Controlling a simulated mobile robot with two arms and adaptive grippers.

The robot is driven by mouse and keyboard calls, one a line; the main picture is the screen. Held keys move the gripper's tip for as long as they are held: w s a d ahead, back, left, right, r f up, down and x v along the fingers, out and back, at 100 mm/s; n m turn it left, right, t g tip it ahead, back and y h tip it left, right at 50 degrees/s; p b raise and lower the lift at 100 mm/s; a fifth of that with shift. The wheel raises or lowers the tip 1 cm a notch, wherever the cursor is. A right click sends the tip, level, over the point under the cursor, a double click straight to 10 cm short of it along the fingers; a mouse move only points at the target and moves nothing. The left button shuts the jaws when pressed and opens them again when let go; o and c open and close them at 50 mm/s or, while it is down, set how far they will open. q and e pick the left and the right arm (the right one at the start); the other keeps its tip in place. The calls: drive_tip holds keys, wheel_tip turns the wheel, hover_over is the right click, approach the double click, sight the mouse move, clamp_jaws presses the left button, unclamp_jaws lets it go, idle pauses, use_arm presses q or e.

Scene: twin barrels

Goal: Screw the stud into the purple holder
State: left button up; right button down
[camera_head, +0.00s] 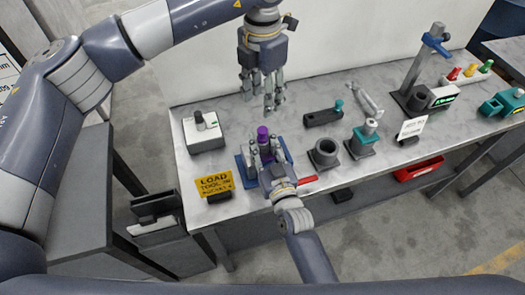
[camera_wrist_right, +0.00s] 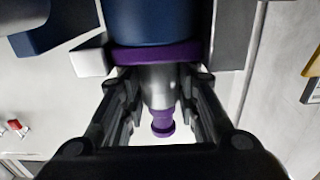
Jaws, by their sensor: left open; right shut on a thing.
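The purple holder stands in a blue fixture (camera_head: 244,172) on the bench; in the right wrist view its purple collar (camera_wrist_right: 160,55) and grey metal body (camera_wrist_right: 158,86) show. A small purple stepped knob at its end, which looks like the stud, shows in the right wrist view (camera_wrist_right: 162,122) and as the purple top in the head view (camera_head: 262,133). I cannot tell how deep it sits. My right gripper (camera_head: 265,152) is shut around the holder's grey body. My left gripper (camera_head: 272,104) is open, empty, pointing down above and behind the purple top.
A grey box with a knob (camera_head: 204,132) stands left. A yellow sign (camera_head: 214,184) stands at the front edge. A dark ring socket (camera_head: 325,154) and a teal-topped block (camera_head: 364,138) stand right. A dark bar (camera_head: 318,117) lies behind; a post stand (camera_head: 420,75) is farther right.

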drive_tip(key=c, duration=1.2)
unclamp_jaws()
drive_tip(key=shift+o, duration=0.2)
drive_tip(key=shift+s, duration=0.1)
drive_tip(key=v, duration=1.1)
drive_tip(key=shift+s, duration=0.35)
drive_tip(key=shift+d, duration=0.2)
